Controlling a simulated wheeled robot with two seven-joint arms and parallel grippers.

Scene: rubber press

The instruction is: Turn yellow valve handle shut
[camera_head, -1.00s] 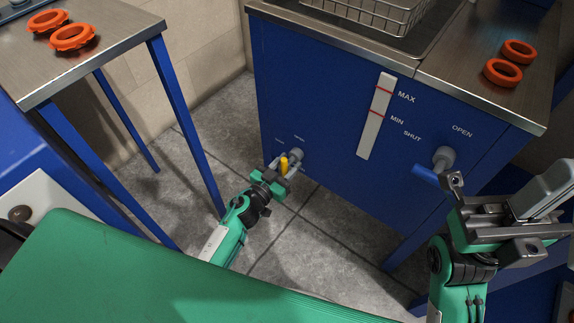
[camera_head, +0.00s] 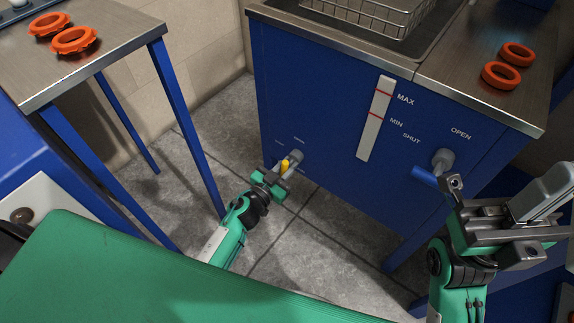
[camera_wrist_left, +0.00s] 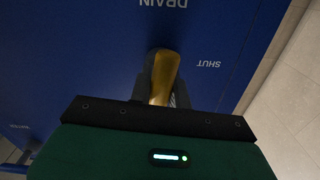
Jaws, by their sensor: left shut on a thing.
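The yellow valve handle (camera_head: 284,166) sits low on the blue cabinet front, on a grey valve stem (camera_head: 296,155). My left gripper (camera_head: 277,173) is shut on it. In the left wrist view the yellow handle (camera_wrist_left: 164,78) lies between the dark fingers (camera_wrist_left: 160,92), which hide its lower end. My right gripper (camera_head: 490,217) appears open and empty at the right, close to the blue handle.
A blue valve handle (camera_head: 424,175) with its own SHUT and OPEN labels is on the cabinet (camera_head: 320,95) at right. A level gauge (camera_head: 376,118) is between the valves. A steel table (camera_head: 110,50) with orange rings stands left; its blue leg (camera_head: 187,125) is near my left arm.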

